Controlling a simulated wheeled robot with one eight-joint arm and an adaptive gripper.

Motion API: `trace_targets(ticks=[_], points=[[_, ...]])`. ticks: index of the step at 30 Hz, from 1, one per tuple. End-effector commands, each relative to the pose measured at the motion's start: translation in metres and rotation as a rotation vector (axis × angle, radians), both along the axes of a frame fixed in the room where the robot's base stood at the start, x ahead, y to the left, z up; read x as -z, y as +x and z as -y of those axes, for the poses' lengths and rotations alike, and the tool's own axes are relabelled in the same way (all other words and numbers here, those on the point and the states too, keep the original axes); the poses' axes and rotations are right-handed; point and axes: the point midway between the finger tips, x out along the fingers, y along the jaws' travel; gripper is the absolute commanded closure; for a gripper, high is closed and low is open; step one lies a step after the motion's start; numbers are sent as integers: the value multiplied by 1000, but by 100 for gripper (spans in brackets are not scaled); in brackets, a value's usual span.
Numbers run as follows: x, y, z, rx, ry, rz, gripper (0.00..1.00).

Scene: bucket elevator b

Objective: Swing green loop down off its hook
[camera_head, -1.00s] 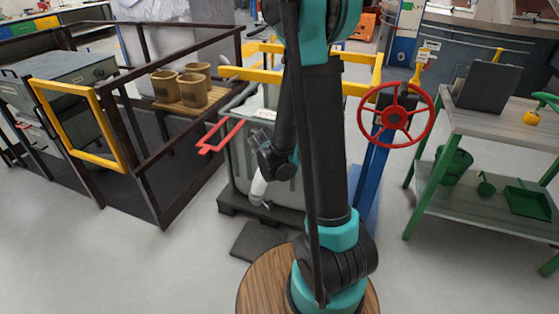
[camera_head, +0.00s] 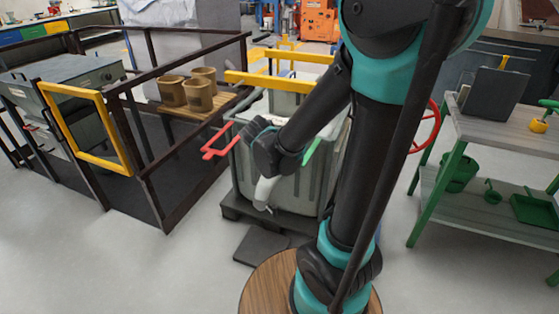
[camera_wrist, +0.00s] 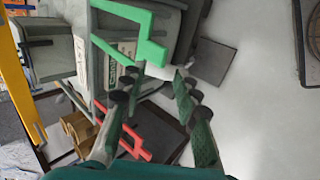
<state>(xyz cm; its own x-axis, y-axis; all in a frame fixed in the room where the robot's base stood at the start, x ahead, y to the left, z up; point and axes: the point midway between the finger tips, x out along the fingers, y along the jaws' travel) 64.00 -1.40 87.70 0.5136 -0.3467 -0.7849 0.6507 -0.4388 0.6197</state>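The green loop (camera_wrist: 135,38) is a flat bright green frame against the grey bin (camera_wrist: 160,22) in the wrist view. In the head view only a small green strip of the loop (camera_head: 312,150) shows, beside my arm, which hides the rest. My gripper (camera_wrist: 155,84) is open, with its two dark padded fingers spread apart. The loop's near corner is just beyond the fingertips, close to the gap between them. I cannot tell whether they touch. Nothing is held. The hook is not clearly visible.
A red loop (camera_head: 220,143) sticks out from the left side of the bin. A white spout (camera_head: 264,190) is at the bin's front. A dark railing (camera_head: 175,170) stands to the left, a red wheel (camera_head: 427,125) and a green-legged workbench (camera_head: 470,190) to the right.

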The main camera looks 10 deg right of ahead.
Motion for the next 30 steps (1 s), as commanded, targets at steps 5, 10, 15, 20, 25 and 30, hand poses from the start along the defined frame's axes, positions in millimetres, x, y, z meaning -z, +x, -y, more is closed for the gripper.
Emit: trace_targets(ticks=[5,10,15,20,25,30], points=[[-6,-4,-3,-1,-1,0,69],[-7,-5,-3,0,0,0,69],[-7,-4,-3,2,2,0,74],[-9,7,3,143,87,-23,94],[-25,37,20,611,343,-97,100],[-58,61,37,1122,567,-188,100]])
